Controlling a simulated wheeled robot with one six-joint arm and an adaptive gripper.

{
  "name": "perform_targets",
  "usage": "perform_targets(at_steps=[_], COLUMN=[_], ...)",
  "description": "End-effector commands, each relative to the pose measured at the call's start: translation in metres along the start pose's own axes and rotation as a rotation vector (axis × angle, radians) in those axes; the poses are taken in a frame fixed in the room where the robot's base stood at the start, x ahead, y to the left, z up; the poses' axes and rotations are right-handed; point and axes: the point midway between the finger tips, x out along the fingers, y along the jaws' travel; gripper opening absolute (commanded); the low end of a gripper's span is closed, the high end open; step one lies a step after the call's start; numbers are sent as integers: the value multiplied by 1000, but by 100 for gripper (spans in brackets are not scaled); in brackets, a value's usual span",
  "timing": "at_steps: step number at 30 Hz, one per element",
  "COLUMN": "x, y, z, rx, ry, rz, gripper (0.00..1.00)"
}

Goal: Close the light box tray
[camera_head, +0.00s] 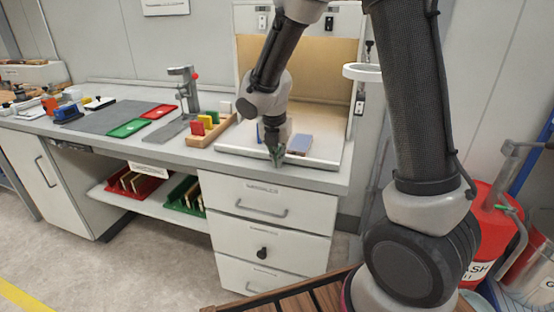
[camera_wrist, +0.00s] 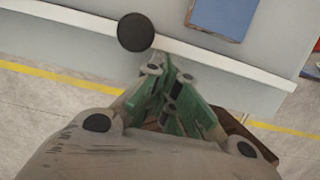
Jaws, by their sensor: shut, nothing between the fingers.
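The light box (camera_head: 300,65) stands on the counter at the back, with a tan inside. Its pale tray (camera_head: 322,160) sticks out at the front, over the counter. A blue-grey panel (camera_head: 299,144) lies on the tray, and it also shows in the wrist view (camera_wrist: 224,16). My gripper (camera_head: 277,160) is at the tray's front edge, pointing down. In the wrist view its green fingers (camera_wrist: 172,68) are together and empty, beside the tray's white front rim (camera_wrist: 215,62). A round black knob (camera_wrist: 136,32) shows at that rim. Whether the fingers touch the rim I cannot tell.
A wooden rack with coloured blocks (camera_head: 207,128) stands left of the tray. Drawers (camera_head: 263,200) lie below the counter. A red bin (camera_head: 490,235) is at right. The floor (camera_head: 110,265) in front at left is clear.

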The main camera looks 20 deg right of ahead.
Motion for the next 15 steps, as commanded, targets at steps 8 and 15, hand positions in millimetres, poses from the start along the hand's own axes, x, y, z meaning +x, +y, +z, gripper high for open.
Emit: perform_targets(at_steps=[8, 15], x=[14, 30], y=[-1, -1], z=[55, 117], rx=[6, 5], ry=[0, -1], rz=[-1, 0], gripper=[0, 0])
